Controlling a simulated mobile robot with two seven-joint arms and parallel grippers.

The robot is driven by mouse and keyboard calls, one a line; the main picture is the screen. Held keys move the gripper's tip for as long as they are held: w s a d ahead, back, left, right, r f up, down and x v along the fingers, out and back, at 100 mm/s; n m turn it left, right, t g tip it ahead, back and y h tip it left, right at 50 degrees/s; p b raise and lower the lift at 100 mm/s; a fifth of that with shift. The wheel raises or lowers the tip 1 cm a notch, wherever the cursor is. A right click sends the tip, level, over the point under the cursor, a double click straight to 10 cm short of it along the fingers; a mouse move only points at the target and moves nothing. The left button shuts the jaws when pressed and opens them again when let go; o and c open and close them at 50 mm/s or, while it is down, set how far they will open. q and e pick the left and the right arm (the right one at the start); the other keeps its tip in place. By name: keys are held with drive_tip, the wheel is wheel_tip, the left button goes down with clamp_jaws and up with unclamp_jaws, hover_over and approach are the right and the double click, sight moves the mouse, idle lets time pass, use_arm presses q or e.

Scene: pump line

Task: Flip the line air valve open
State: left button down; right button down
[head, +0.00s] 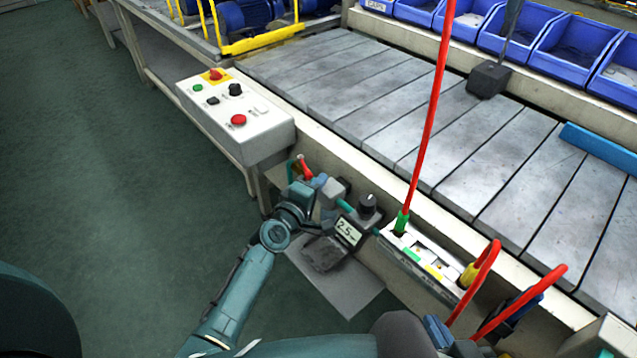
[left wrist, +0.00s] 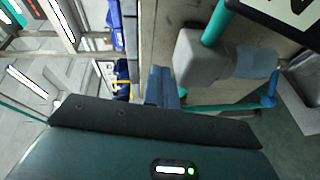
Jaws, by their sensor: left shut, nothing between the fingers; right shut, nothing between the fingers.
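The line air valve shows in the head view by its small red lever (head: 305,167), standing up beside a teal pipe (head: 291,172) at the bench's front. Its body is mostly hidden behind my left gripper. My left gripper (head: 318,182) is shut and empty, its blue fingertips right beside the lever; I cannot tell whether they touch. In the left wrist view the shut fingers (left wrist: 163,86) point at the bench front, left of a grey block (left wrist: 202,55) on the teal air line. The lever is not discernible there. My right gripper (head: 450,338) is shut at the bottom of the head view, partly cut off.
A gauge reading about 2.5 (head: 348,231) and a black knob (head: 368,204) sit right of the valve. A control box with buttons (head: 240,120) stands left. Red hoses (head: 432,110) rise from a white manifold (head: 412,257). The floor on the left is clear.

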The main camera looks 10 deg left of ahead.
idle(0.9)
use_arm(q)
drive_tip(key=p+v, duration=0.1)
drive_tip(key=v, duration=1.2)
drive_tip(key=shift+s+a+f, duration=0.1)
drive_tip(key=shift+s, duration=0.05)
